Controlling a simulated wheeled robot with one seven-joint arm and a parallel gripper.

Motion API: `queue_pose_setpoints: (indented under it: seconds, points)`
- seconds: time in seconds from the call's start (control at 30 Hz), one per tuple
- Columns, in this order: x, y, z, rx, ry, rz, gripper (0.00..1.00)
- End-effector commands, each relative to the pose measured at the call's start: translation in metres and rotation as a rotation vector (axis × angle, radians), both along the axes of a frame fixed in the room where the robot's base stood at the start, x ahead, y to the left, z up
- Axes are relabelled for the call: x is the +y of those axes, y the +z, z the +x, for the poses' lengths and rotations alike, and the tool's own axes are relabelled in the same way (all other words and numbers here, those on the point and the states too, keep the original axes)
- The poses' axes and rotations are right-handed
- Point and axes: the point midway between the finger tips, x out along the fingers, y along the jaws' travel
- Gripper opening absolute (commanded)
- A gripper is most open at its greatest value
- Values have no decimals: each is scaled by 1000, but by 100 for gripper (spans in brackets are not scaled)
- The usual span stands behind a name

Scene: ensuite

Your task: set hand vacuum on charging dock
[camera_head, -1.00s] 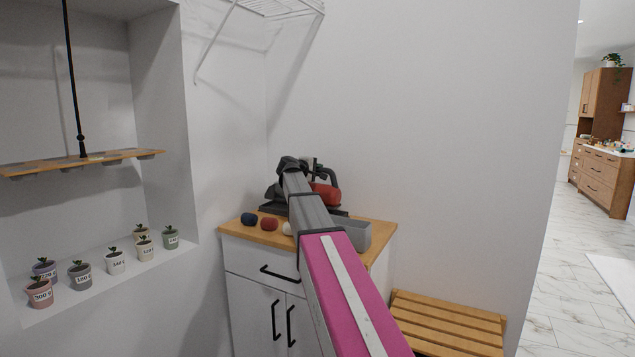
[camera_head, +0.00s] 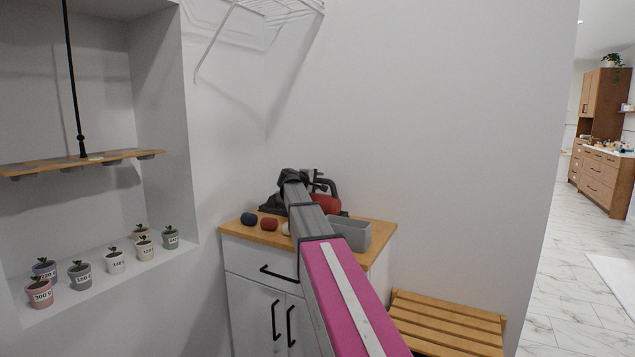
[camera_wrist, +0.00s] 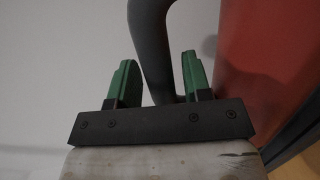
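The hand vacuum, with a red body (camera_head: 327,204) and a dark grey handle (camera_head: 324,184), is at the back of the wooden cabinet top, partly behind my arm. A dark base (camera_head: 270,204) shows left of my arm; I cannot tell whether it is the charging dock, or whether the vacuum touches it. In the wrist view, my gripper (camera_wrist: 158,75) has two green fingers standing apart. The dark grey handle (camera_wrist: 153,45) runs between them, with a clear gap to the left finger. The red body (camera_wrist: 270,60) fills the right side. In the head view my fingertips are hidden.
A grey bin (camera_head: 352,232) stands on the cabinet top (camera_head: 240,230), right of my arm. Several small round items, including a blue one (camera_head: 249,218) and a red one (camera_head: 269,224), lie at its front left. White walls close in behind. A slatted wooden bench (camera_head: 447,322) stands right.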

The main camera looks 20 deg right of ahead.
Motion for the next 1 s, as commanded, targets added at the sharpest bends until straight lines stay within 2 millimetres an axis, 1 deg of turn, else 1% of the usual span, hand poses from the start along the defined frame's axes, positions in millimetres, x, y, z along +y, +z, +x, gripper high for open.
queue_pose_setpoints:
  seconds: [0.27,0.37,0.43,0.57,0.8,1.0]
  points:
    - [0,0,0,0,0,0,51]
    - [0,3,0,0,0,0,51]
    - [6,4,-5,0,1,0,51]
    - [23,7,-17,0,2,0,51]
    - [62,17,-44,-1,3,1,51]
    - [86,23,-60,0,2,0,51]
